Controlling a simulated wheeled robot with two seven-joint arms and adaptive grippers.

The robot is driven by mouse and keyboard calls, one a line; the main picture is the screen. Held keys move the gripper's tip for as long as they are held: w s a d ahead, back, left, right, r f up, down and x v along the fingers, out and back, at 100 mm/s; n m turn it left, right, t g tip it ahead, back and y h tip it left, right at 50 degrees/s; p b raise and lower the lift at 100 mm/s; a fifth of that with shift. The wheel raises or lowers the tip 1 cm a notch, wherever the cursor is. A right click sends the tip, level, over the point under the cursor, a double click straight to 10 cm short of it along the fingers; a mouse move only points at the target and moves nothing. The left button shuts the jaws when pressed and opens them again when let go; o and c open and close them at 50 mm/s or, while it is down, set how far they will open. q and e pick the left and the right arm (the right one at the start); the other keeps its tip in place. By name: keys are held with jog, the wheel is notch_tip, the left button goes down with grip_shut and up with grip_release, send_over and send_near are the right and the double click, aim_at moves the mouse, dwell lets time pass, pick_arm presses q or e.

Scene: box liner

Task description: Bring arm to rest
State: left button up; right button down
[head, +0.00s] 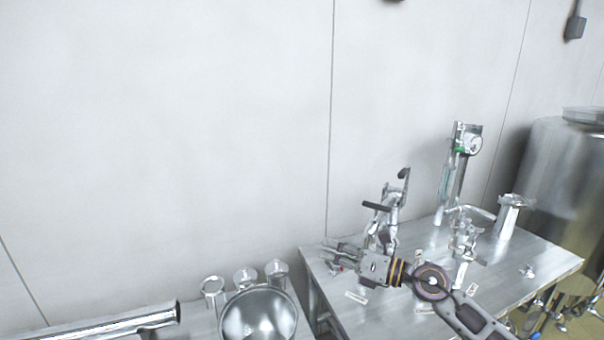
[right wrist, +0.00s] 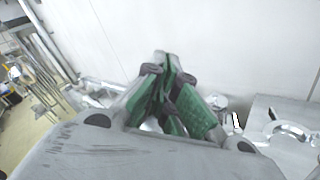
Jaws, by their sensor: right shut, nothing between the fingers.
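My right gripper (head: 332,249) reaches in from the lower right in the head view, above the left part of a metal table (head: 400,318). Its fingers point left. In the right wrist view the fingers with green pads (right wrist: 168,72) come together at their tips, with nothing between them. The white wall stands behind them. My left gripper is not in view.
Behind my right gripper stands a metal fitting with a dark handle (head: 377,206). A gauge column (head: 458,175) and a metal jug (head: 508,217) stand farther right. A steel bowl (head: 258,318) and a tube (head: 110,326) lie at lower left.

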jog(key=d+r+m+t+h, duration=0.3)
jog(key=d+m+t+h, duration=0.25)
jog(key=m+t, duration=0.8)
jog(key=s+d+f+m+g+h, duration=0.1)
jog(key=d+f+m+g+h, duration=0.2)
jog(key=d+f+m+h, duration=0.45)
jog(key=s+d+f+m+g+h, duration=0.1)
jog(key=d+f+m+g+h, duration=0.3)
jog(key=m, duration=0.7)
jog(key=s+f+m+g, duration=0.55)
jog(key=s+f, duration=0.55)
jog(key=f, duration=0.4)
jog(key=s+a+f+m+g+y, duration=0.1)
jog(key=s+f+g, duration=0.2)
jog(key=s, duration=0.4)
jog(key=s+a+f+m+g+y, duration=0.1)
jog(key=s+f+g, duration=0.2)
jog(key=s, duration=0.3)
notch_tip(320, 180, down, 33)
jog(key=s+g, duration=0.2)
jog(key=s+d+f, duration=0.3)
jog(key=s+f, duration=0.7)
jog(key=s, duration=0.1)
jog(key=s+d+f, duration=0.3)
jog(key=s+f, duration=0.7)
jog(key=s, duration=0.1)
jog(key=shift+s+n+g+h, duration=0.2)
jog(key=shift+n+g+h, duration=0.2)
jog(key=shift+n, duration=0.05)
